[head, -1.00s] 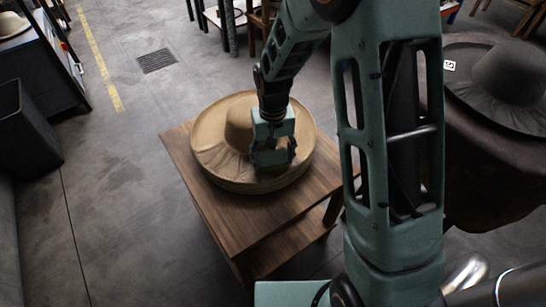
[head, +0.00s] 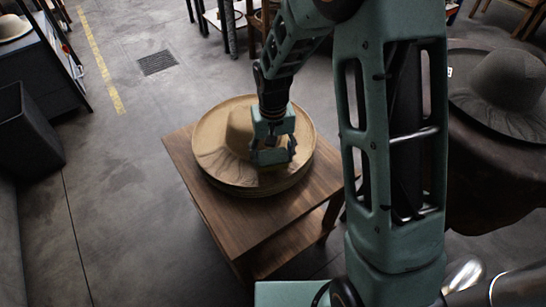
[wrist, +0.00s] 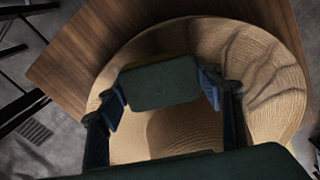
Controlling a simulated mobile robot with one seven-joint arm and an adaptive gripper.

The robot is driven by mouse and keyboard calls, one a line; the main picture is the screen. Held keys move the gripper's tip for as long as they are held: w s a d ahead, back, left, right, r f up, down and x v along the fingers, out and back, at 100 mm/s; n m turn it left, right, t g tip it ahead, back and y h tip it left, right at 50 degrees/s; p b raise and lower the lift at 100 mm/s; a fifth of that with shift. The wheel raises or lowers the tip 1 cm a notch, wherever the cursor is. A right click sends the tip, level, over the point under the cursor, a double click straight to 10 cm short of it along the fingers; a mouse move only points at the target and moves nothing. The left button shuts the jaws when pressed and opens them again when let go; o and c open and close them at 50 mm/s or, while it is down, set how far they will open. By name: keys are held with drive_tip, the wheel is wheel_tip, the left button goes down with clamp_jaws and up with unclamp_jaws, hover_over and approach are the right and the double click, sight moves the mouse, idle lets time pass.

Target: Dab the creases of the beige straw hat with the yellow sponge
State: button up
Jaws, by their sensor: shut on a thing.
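The beige straw hat (head: 238,123) lies with its wide round brim on a small wooden table. Wavy creases show on the near left of its brim in the head view, and on the right of the brim in the wrist view (wrist: 268,62). My gripper (head: 271,157) is over the near part of the hat, close to the crown and pointing down. In the wrist view its fingers are shut on the sponge (wrist: 160,83), a block showing a dark green face.
The wooden table (head: 240,225) has bare top in front of the hat. A dark grey hat (head: 508,82) rests on a brown stand at the right. A black bin (head: 25,130) stands at the left. The floor between is clear.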

wheel_tip(320, 180, up, 11)
drive_tip(key=p, duration=0.7)
drive_tip(key=shift+p, duration=0.3)
drive_tip(key=shift+r+p, duration=0.25)
drive_tip(key=shift+p, duration=0.05)
drive_tip(key=r+n+p, duration=0.1)
drive_tip(key=n+p, duration=0.1)
drive_tip(key=p, duration=0.5)
drive_tip(key=shift+r, duration=0.1)
drive_tip(key=shift+f+p, duration=0.2)
drive_tip(key=shift+p, duration=0.4)
drive_tip(key=shift+f, duration=0.15)
